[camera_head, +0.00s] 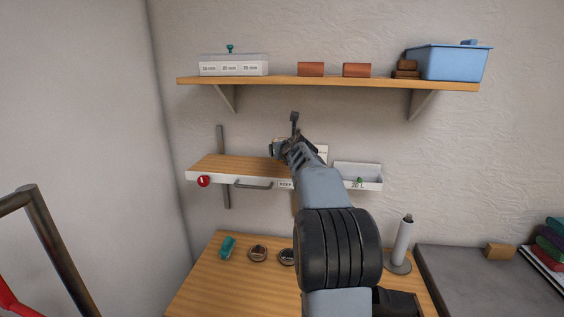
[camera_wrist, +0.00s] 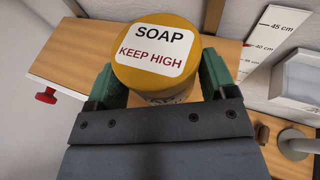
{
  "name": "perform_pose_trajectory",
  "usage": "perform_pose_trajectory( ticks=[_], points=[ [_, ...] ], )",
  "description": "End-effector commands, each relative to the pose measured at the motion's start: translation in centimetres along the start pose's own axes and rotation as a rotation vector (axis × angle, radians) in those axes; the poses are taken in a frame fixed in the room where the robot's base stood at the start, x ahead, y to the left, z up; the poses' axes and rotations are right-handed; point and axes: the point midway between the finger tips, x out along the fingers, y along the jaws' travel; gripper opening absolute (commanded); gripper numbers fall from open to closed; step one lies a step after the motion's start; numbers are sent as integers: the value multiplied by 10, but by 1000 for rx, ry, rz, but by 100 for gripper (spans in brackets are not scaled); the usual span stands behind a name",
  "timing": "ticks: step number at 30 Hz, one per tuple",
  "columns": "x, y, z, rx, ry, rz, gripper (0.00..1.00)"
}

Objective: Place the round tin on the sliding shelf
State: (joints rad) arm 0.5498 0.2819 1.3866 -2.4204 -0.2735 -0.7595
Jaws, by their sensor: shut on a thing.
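The round tin (camera_wrist: 158,55) has a yellow lid with a white label reading "SOAP KEEP HIGH". My gripper (camera_wrist: 160,88) is shut on it, with a green finger on each side. In the head view my gripper (camera_head: 286,147) is over the right part of the sliding shelf (camera_head: 235,167), and my arm mostly hides the tin. The shelf is a wooden board with a white front edge, a red knob (camera_head: 203,181) and a grey handle (camera_head: 253,185). Its board also shows under the tin in the wrist view (camera_wrist: 75,55). I cannot tell whether the tin touches it.
An upper shelf (camera_head: 290,81) holds a labelled box, reddish blocks and a blue bin (camera_head: 455,64). A white tray (camera_head: 358,170) is right of the sliding shelf. The table (camera_head: 205,280) below carries small items and a grey roll stand (camera_head: 402,243). The sliding shelf's left part is clear.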

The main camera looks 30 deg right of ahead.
Motion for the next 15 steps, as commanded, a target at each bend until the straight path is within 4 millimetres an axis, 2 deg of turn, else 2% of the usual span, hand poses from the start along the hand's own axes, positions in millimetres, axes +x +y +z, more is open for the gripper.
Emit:
perform_pose_trajectory(
  ticks=[8, 12, 15],
  points=[
    [13, 4, -10, 1, 0, 2, 40],
    [20, 3, -32, 1, -1, 0, 40],
    [22, 3, -39, 1, -2, 0, 40]
  ],
)
